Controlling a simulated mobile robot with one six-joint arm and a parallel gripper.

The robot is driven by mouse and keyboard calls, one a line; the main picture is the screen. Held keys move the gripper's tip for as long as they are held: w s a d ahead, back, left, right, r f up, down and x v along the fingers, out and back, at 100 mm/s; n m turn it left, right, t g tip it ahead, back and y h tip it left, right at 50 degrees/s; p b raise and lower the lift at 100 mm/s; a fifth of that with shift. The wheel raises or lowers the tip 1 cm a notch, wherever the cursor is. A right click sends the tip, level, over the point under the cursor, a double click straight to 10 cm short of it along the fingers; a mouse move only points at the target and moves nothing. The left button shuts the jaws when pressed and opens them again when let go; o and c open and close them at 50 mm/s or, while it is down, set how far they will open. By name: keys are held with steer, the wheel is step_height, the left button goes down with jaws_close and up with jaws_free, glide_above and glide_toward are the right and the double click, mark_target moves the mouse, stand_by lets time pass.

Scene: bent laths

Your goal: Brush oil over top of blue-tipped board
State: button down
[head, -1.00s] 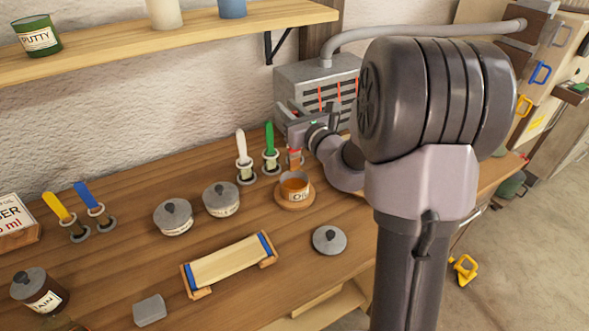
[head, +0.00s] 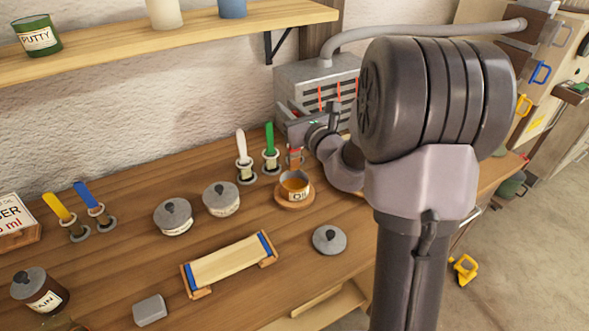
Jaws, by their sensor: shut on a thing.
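The blue-tipped board (head: 228,262) is a pale lath with blue ends, lying across a wooden cradle at the front of the bench. The oil pot (head: 296,189) stands open on a round wooden coaster behind the board, with amber oil showing. Its likely lid (head: 329,239) lies on the bench to the right. My gripper (head: 295,136) is at the back of the bench, behind the oil pot. It is shut on a red-marked brush (head: 295,158) that stands beside the green brush; the fingertips are small and partly hidden.
Green (head: 270,142), white (head: 242,145), blue (head: 88,196) and yellow (head: 57,208) brushes stand in holders. Two lidded grey pots (head: 221,199) sit mid-bench. A stain jar (head: 42,292) and a grey block (head: 150,310) are at front left. A vented grey box (head: 318,85) stands behind my gripper.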

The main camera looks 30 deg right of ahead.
stand_by(0.4)
step_height(320, 180, up, 4)
steer(key=p, duration=0.3)
stand_by(0.6)
